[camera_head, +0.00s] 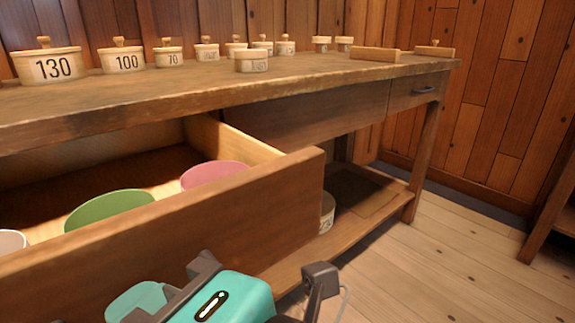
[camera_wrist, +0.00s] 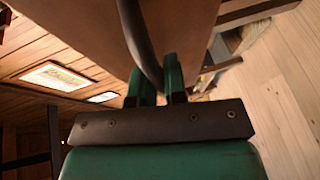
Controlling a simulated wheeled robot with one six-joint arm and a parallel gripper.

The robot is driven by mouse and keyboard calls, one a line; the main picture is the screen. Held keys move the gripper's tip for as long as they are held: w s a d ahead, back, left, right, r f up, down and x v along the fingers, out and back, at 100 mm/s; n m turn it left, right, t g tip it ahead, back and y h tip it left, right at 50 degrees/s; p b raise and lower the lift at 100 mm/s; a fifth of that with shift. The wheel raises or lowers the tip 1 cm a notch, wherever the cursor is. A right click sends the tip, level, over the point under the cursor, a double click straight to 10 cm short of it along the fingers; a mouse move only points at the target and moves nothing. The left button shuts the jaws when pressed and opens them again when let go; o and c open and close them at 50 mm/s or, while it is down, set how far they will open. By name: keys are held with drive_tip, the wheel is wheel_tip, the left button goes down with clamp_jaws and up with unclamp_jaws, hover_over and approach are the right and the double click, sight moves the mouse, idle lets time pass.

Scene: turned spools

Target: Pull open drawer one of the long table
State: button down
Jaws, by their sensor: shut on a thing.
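The long table (camera_head: 300,84) fills the head view, with a wide wooden drawer pulled well out; its front (camera_head: 205,225) faces me. Inside it are a green round thing (camera_head: 110,207), a pink one (camera_head: 214,174) and part of a pale one (camera_head: 10,241). In the wrist view, my gripper (camera_wrist: 161,84) has its two green fingers shut on a dark curved handle (camera_wrist: 139,38) at the drawer front (camera_wrist: 185,28). In the head view the handle and fingertips are hidden; only the teal gripper body (camera_head: 235,298) shows at the bottom.
Numbered lidded tubs, such as 130 (camera_head: 50,66) and 100 (camera_head: 121,61), stand along the tabletop. A smaller shut drawer (camera_head: 415,91) is at the right end. A lower shelf (camera_head: 385,203) holds a tub (camera_head: 327,212). Plank floor (camera_head: 460,260) is clear at right.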

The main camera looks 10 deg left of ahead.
drive_tip(key=shift+s+d+b, duration=0.5)
drive_tip(key=shift+s+d, duration=0.25)
drive_tip(key=shift+s, duration=0.3)
drive_tip(key=c, duration=1.5)
unclamp_jaws()
drive_tip(key=shift+a, duration=0.1)
drive_tip(key=shift+o, duration=0.2)
drive_tip(key=shift+w, duration=0.1)
drive_tip(key=shift+r, duration=0.1)
